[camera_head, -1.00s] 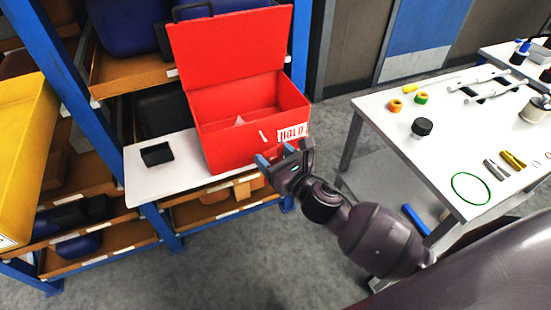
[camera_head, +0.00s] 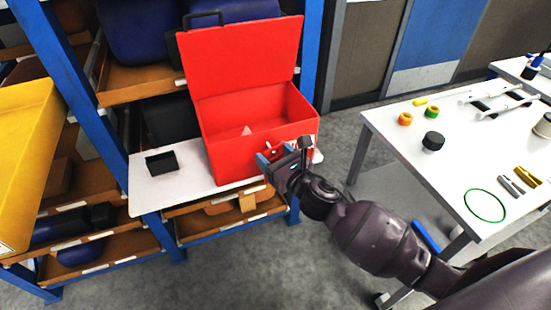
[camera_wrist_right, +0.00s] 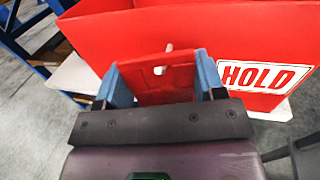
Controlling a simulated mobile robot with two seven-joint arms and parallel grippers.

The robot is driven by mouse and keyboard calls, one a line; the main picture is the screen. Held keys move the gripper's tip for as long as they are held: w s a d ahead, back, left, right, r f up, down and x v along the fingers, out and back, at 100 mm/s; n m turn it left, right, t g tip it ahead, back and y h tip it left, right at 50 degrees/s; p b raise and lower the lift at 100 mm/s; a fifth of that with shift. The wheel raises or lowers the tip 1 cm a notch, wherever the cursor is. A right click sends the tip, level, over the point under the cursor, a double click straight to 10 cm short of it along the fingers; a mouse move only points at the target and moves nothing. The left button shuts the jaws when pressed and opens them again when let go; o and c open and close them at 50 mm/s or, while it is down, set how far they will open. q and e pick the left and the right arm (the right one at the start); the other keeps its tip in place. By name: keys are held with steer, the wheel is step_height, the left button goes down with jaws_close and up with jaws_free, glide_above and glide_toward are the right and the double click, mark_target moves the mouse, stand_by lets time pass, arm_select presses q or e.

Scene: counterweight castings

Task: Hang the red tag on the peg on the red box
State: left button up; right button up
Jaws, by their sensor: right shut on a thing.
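The red box (camera_head: 222,152) stands with its lid up on a white shelf board. My right gripper (camera_head: 284,154) is at the box's front face. In the right wrist view, the gripper (camera_wrist_right: 160,82) is shut on the red tag (camera_wrist_right: 155,88), which sits between its two blue-grey fingers. A small pale hole shows near the tag's upper edge. The light peg (camera_wrist_right: 168,47) on the box front shows just above that edge, slightly right of the hole. The peg does not appear to pass through the hole. My left gripper is out of view.
A white HOLD label (camera_wrist_right: 262,76) is on the box front, right of the gripper. A small black tray (camera_head: 161,162) lies left of the box. Blue rack posts (camera_head: 312,60) stand nearby. A white table (camera_head: 455,150) with several small parts is at right.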

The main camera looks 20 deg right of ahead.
steer(key=shift+w+f, duration=0.2)
steer(key=shift+w, duration=0.7)
steer(key=shift+w+d, duration=0.1)
steer(key=o, duration=1)
steer(key=shift+r, duration=0.1)
steer(key=shift+c, duration=0.2)
steer(key=shift+s+d+f, duration=0.2)
steer(key=shift+s+f, duration=0.1)
steer(key=shift+s, duration=0.35)
steer(key=v, duration=1)
steer(key=shift+a+r, duration=0.2)
steer(key=shift+a, duration=0.15)
steer(key=shift+s, duration=0.1)
